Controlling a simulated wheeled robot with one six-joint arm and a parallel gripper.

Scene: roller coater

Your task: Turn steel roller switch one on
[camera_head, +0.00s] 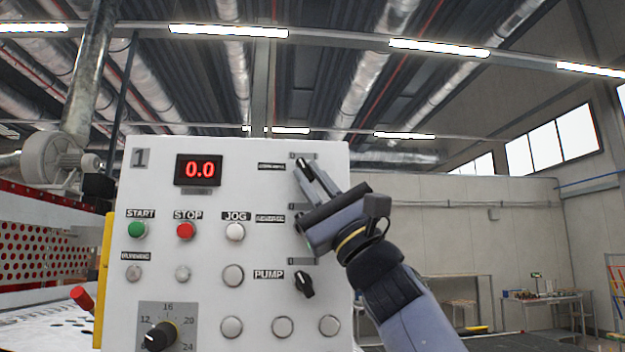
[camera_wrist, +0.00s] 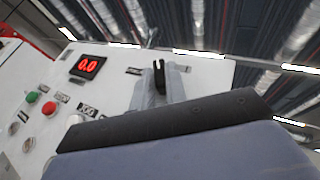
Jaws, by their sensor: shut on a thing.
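A white control panel (camera_head: 205,255), marked "1", faces me in the head view. Its right column has black rotary switches; the upper two labels are too blurred to read, so I cannot confirm which one is the steel roller switch. My gripper (camera_head: 306,170) is shut on the top black switch, at the panel's upper right. In the wrist view the black switch (camera_wrist: 159,76) stands between the two fingers of my gripper (camera_wrist: 160,84). The gripper and wrist cover the middle switch's place in the head view. The pump switch (camera_head: 304,284) is below, its knob tilted.
The red display (camera_head: 198,170) reads 0.0. Green start (camera_head: 137,230), red stop (camera_head: 185,231) and white jog (camera_head: 235,232) buttons lie left of the switch column. A dial (camera_head: 161,336) is at lower left. Open room lies right of the panel, with a distant table (camera_head: 540,297).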

